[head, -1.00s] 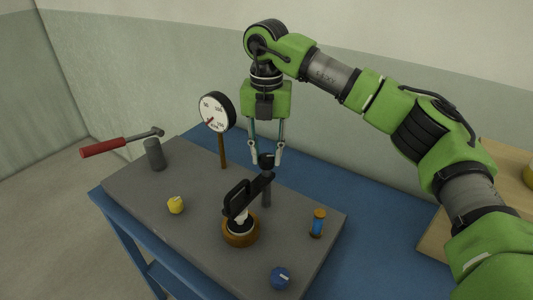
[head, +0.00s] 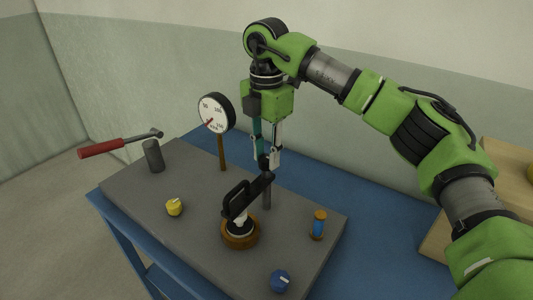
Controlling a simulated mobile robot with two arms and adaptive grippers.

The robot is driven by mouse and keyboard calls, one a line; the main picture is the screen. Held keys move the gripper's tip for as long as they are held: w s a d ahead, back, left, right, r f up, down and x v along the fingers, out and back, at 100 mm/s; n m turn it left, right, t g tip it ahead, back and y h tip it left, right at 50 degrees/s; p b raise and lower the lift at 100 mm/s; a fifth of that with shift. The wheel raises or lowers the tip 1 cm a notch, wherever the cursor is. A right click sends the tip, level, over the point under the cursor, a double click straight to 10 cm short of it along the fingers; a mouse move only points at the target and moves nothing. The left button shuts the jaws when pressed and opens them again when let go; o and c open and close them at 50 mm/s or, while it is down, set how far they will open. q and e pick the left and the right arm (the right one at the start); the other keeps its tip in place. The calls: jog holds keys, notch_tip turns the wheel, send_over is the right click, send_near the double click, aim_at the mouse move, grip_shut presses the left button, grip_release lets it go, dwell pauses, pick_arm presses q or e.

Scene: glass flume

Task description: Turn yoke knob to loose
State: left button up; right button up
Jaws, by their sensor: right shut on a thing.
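The yoke knob (head: 264,162) is a small dark knob on top of a grey post, at the raised end of the black yoke (head: 240,197). The yoke slants down to the left over a round brass seat with a white piece in it. My right gripper (head: 268,160) points straight down with its fingertips around the knob, shut on it. The fingers hide part of the knob, and I cannot read any mark on it. My left gripper is not in view.
The grey plate (head: 190,232) on the blue table also bears a dial gauge (head: 216,113), a red-handled lever (head: 101,148), a yellow knob (head: 174,207), a blue knob (head: 280,281) and a blue vial with an orange top (head: 318,226). A wooden board stands at the right.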

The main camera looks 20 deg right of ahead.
aim_at(266, 157)
dwell(0.5)
jog(key=o, duration=1.1)
jog(key=shift+c, duration=0.2)
notch_tip(266, 157, up, 12)
